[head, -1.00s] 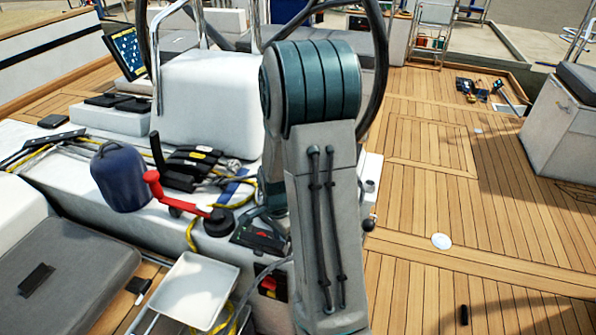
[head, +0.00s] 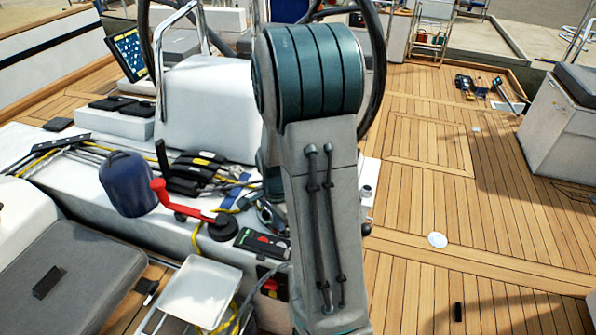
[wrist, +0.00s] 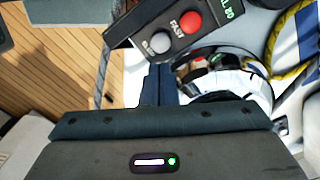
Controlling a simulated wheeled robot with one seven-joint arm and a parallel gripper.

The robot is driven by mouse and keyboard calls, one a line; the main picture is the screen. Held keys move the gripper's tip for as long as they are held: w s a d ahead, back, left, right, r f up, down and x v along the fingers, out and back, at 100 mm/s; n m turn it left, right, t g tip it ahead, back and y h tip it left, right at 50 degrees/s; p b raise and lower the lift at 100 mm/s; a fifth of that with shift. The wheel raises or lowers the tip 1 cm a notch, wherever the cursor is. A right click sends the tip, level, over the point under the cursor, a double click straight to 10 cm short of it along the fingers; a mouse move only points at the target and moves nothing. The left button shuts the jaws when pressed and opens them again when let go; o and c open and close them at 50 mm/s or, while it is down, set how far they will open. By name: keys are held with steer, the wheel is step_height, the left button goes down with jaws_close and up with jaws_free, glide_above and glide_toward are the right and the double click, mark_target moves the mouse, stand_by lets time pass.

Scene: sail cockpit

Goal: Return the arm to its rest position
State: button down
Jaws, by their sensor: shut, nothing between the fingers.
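My arm (head: 325,190) rises through the middle of the head view, with a teal ribbed joint at its top. My gripper is hidden behind it there. In the wrist view my gripper (wrist: 163,75) shows as two dark fingers close together, shut and empty. Beyond the fingertips is a dark control box (wrist: 150,22) with a red FAST button and a grey button. What looks like the same box (head: 262,243) lies on the white console in the head view, just left of my arm.
A white tray (head: 201,293) stands in front. A steering wheel is behind my arm. The teak deck (head: 430,190) at right is largely open.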

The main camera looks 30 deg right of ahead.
steer(key=shift+r, duration=0.1)
stand_by(0.5)
steer(key=s+a+r+n+t, duration=0.1)
steer(key=s+a+r+n, duration=0.5)
steer(key=r+n, duration=0.2)
steer(key=s+a+r+n+t, duration=0.2)
steer(key=s+a+r+n, duration=0.4)
steer(key=r+n, duration=0.2)
steer(key=shift+v, duration=1)
steer(key=shift+w+a, duration=0.1)
steer(key=shift+a, duration=0.05)
